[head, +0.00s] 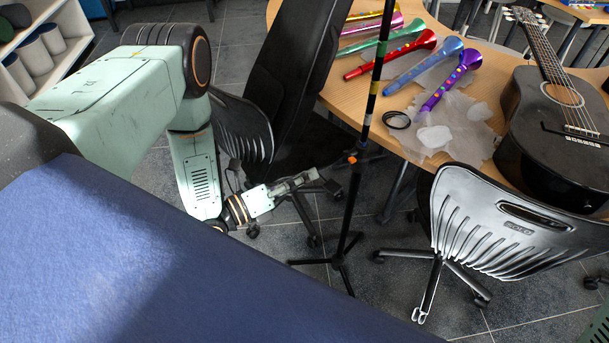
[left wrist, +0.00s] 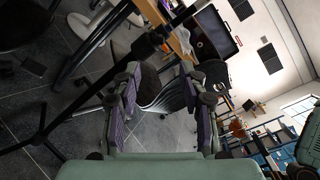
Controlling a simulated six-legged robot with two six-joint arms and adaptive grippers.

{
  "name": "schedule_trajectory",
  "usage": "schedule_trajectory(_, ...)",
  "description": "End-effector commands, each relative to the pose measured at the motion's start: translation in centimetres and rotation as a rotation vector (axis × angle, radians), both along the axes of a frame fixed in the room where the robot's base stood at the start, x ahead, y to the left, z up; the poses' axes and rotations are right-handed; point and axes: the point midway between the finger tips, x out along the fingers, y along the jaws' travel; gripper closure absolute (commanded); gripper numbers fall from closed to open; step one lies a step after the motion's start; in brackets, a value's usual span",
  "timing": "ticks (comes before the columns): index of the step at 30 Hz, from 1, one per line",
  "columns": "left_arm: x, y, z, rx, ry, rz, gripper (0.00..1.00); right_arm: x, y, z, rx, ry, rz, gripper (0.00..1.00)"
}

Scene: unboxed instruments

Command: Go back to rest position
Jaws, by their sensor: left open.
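My left gripper (head: 300,184) is at the lower middle of the head view, at the end of my pale green arm. It hangs over the floor, near a black stand (head: 352,170). In the left wrist view, its two fingers (left wrist: 163,95) are spread apart with nothing between them. Beyond them a dark chair (left wrist: 165,92) shows. The black pole of the stand (left wrist: 140,48) crosses the upper left of that view. My right gripper is not in either view.
A wooden table (head: 345,92) holds several coloured toy horns (head: 405,68), crumpled plastic wrap (head: 460,130) and a black guitar (head: 545,125). A black chair (head: 500,220) stands before it. A long black case (head: 300,75) stands upright. White shelves (head: 70,60) are at the upper left.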

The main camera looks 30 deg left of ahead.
Motion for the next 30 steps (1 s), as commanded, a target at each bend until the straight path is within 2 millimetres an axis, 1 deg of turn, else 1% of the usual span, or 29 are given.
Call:
schedule_trajectory(9, 0.0, 0.0, 0.0, -0.007, 0.004, 0.000, 0.57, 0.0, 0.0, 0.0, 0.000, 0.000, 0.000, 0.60)
schedule_trajectory(11, 0.0, 0.0, 0.0, -0.033, 0.021, 0.000, 0.57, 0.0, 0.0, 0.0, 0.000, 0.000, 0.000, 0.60)
schedule_trajectory(14, 0.0, -0.1, -0.7, -0.122, 0.108, -0.001, 0.57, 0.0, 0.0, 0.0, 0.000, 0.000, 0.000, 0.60)
schedule_trajectory(17, -0.1, 0.3, -2.2, -0.252, 0.271, 0.035, 0.57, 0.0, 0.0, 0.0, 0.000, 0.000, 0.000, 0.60)
schedule_trajectory(22, -1.6, 0.9, -5.8, -0.499, 0.594, 0.173, 0.57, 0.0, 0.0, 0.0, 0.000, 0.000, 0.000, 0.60)
schedule_trajectory(26, -3.4, 1.0, -8.4, -0.695, 0.834, 0.321, 0.57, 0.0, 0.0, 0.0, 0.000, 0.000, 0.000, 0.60)
schedule_trajectory(30, -6.1, 0.9, -10.8, -0.911, 1.071, 0.524, 0.57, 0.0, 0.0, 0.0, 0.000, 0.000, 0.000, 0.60)
